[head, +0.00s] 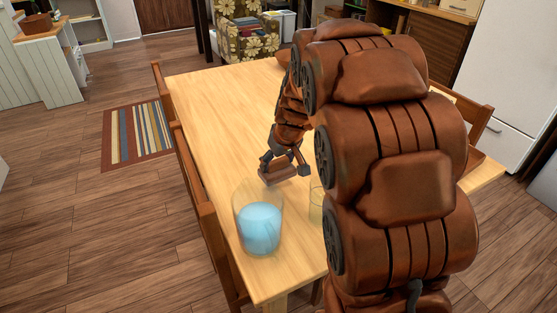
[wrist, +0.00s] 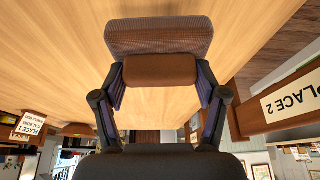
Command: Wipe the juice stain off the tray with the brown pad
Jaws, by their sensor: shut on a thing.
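The brown pad (head: 284,172) is held between the fingers of my gripper (head: 284,164), low over the wooden table (head: 225,108). I cannot tell whether it touches the tabletop. In the wrist view my gripper (wrist: 160,73) is shut on the pad's brown block, with its wider, greyish-brown part (wrist: 160,36) beyond the fingers. I cannot make out the tray or the juice stain in either view. My arm hides much of the right side of the table in the head view.
A clear jug with blue contents (head: 260,228) stands on the table in front of my gripper. A clear glass (head: 316,206) stands beside it, partly behind my arm. Wooden chairs (head: 208,232) line the left edge. The table's left and far middle are bare.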

